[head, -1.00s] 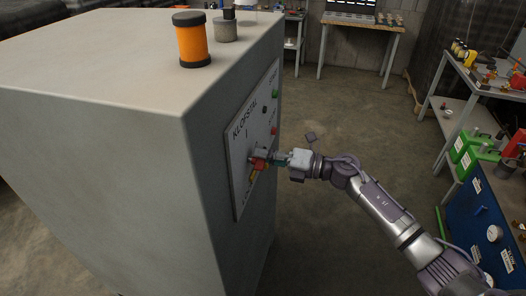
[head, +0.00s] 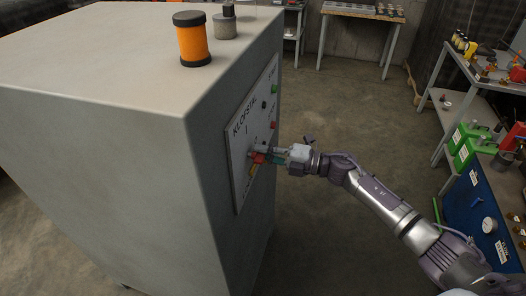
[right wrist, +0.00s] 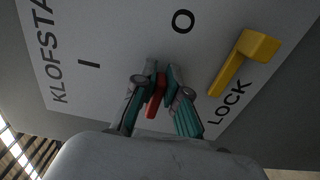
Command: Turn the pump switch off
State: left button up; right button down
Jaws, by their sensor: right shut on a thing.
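The pump switch has a red handle (right wrist: 155,98) on a light grey panel (right wrist: 125,30) marked I, O and LOCK. The panel is on the side of a big grey cabinet in the head view, where the red handle (head: 259,158) also shows. My right gripper (right wrist: 160,78) is at the panel, its two teal fingers shut around the red handle from both sides. It shows in the head view (head: 270,157) too. The handle lies below the I and O marks in the wrist view; its root is partly hidden by the fingers. My left gripper is not in view.
A yellow lever (right wrist: 243,60) sticks out beside LOCK, close to the right fingers. Green and red buttons (head: 274,89) are higher on the panel. An orange-black cylinder (head: 193,40) stands on the cabinet (head: 90,60). The floor right of it is clear up to a shelf (head: 470,75).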

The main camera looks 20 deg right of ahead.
jog(key=c, duration=1.2)
grip_release()
jog(key=v, duration=1.2)
